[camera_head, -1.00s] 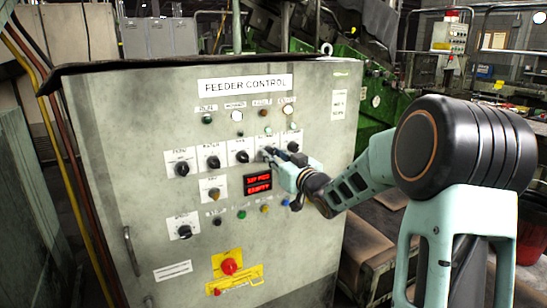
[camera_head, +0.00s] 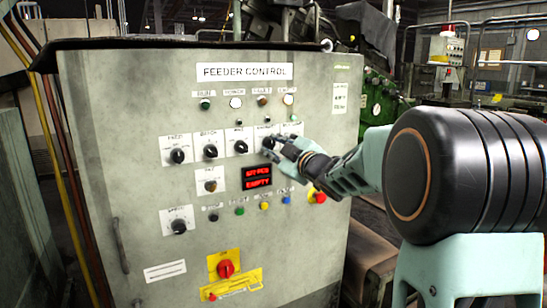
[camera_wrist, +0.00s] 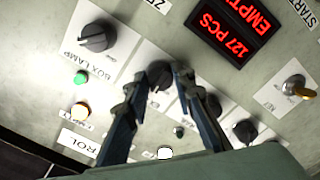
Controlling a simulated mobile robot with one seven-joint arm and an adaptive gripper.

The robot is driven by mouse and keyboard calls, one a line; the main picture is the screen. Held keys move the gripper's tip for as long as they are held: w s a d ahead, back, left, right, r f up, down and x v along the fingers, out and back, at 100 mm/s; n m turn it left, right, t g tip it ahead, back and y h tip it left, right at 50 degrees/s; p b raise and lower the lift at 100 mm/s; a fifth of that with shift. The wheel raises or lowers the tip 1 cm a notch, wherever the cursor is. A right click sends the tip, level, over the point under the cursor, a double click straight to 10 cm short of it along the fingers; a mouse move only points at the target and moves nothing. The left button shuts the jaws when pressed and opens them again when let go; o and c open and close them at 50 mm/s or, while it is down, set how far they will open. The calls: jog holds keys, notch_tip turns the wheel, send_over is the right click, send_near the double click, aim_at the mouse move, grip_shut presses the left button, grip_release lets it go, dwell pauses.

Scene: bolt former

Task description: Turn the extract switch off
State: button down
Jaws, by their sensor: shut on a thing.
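The extract switch is a black rotary knob in the top row of the feeder control panel (camera_head: 120,190), just left of the box lamp knob. In the wrist view the extract switch (camera_wrist: 160,76) sits between the two fingertips, with the box lamp knob (camera_wrist: 97,37) beside it. My gripper (camera_head: 270,142) reaches in from the right and is closed around the extract switch; it also shows in the wrist view (camera_wrist: 160,80). In the head view the gripper covers much of this switch and the box lamp knob. The pointer angle is hard to read.
A red-lettered display (camera_head: 257,177) sits just below the gripper. Other black knobs, such as the one at the row's left (camera_head: 177,156), and several coloured buttons share the panel. A red knob on a yellow plate (camera_head: 226,269) is lower down. Green machinery (camera_head: 380,100) stands behind.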

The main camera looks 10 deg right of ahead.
jog(key=n+b, duration=0.3)
jog(key=n, duration=0.1)
jog(key=shift+f+n+b, duration=0.15)
jog(key=shift+n+b, duration=1.2)
jog(key=shift+n, duration=0.55)
jog(key=shift+r, duration=0.2)
jog(key=c, duration=1.6)
grip_release()
jog(key=shift+s, duration=0.1)
jog(key=v, duration=1.2)
